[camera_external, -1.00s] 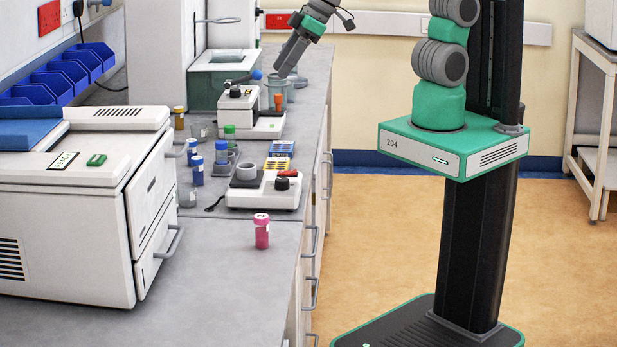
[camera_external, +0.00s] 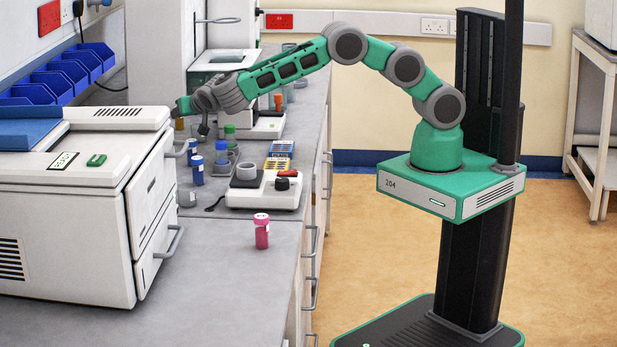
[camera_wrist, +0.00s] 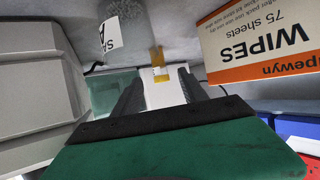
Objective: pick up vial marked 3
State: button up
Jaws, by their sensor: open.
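No number 3 can be read on any vial. My gripper (camera_wrist: 162,82) is open in the wrist view. An amber vial (camera_wrist: 157,57) shows just beyond its fingertips, roughly in line with the gap; I cannot tell whether it touches. In the external view my gripper reaches over the back left of the bench, above the amber vial (camera_external: 179,124), which is mostly hidden. A pink vial (camera_external: 262,236) stands alone near the front edge. Blue-capped vials (camera_external: 197,170) (camera_external: 222,153) and a green-capped vial (camera_external: 230,133) stand mid-bench. An orange-capped vial (camera_external: 278,101) is farther back.
A large white machine (camera_external: 70,220) fills the bench's left. A white instrument (camera_external: 262,192) and a yellow rack (camera_external: 279,160) are near the middle. A wipes box (camera_wrist: 262,45) is close at right in the wrist view. The bench front is clear around the pink vial.

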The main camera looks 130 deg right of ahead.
aim_at(185, 131)
jog(key=p+x, duration=0.2)
jog(key=x, duration=0.5)
jog(key=shift+s+d+f, duration=0.1)
jog(key=shift+d, duration=0.25)
jog(key=shift+c, duration=0.3)
grip_shut()
